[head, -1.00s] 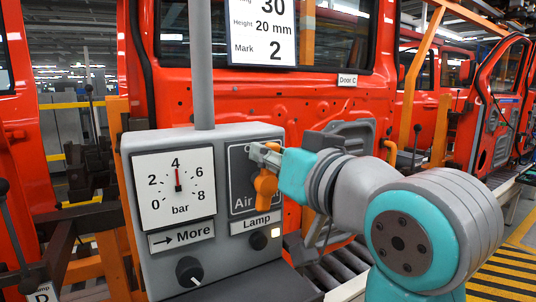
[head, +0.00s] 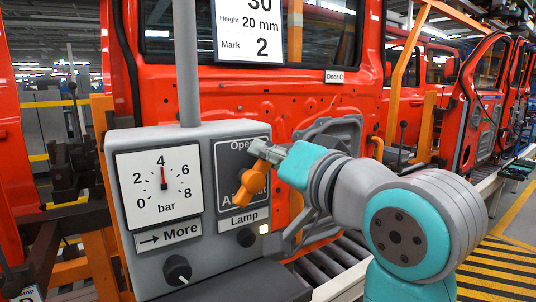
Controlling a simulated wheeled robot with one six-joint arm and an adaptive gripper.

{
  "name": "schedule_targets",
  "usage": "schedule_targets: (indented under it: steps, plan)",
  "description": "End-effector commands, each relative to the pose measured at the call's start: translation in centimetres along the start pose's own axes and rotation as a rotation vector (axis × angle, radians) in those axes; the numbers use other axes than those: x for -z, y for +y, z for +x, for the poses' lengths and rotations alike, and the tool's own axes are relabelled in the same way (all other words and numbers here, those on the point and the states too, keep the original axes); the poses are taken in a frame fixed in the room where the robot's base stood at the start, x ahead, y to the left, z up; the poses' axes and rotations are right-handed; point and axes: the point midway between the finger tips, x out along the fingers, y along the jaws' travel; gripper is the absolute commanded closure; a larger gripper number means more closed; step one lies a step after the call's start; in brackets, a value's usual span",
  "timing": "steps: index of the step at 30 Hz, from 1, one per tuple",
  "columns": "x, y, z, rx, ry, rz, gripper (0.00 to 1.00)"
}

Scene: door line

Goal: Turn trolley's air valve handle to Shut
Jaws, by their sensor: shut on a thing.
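The trolley's air valve handle (head: 252,186) is orange and sits on a dark panel (head: 225,160) on the right of the grey control box's front. It slants from upper right to lower left. "Open" shows in part at the panel's top and "Air" in part behind the handle; I see no "Shut" mark. My gripper (head: 263,153) comes in from the right and is shut on the handle's upper end. Its fingertips partly cover the panel.
A pressure gauge (head: 160,187) reads about 4 bar. Below are a "More" label (head: 168,235), a black knob (head: 178,270) and a lamp button (head: 246,237) beside a lit white square. A grey post (head: 187,70) rises from the box. Red door C (head: 290,100) stands close behind.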

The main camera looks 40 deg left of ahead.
Motion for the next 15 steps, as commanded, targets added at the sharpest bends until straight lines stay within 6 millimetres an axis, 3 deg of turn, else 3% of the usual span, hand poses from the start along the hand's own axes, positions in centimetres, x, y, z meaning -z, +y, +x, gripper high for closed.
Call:
schedule_targets:
  steps: [9,10,12,15]
  plan:
    - [-0.04,0.09,0.0,-0.002,-0.001,0.001,1.0]
    - [-0.04,0.09,0.0,-0.002,-0.001,0.001,0.71]
    - [-0.03,0.08,0.0,-0.002,-0.001,0.001,0.53]
    - [-0.02,0.1,0.0,-0.002,-0.001,0.001,0.52]
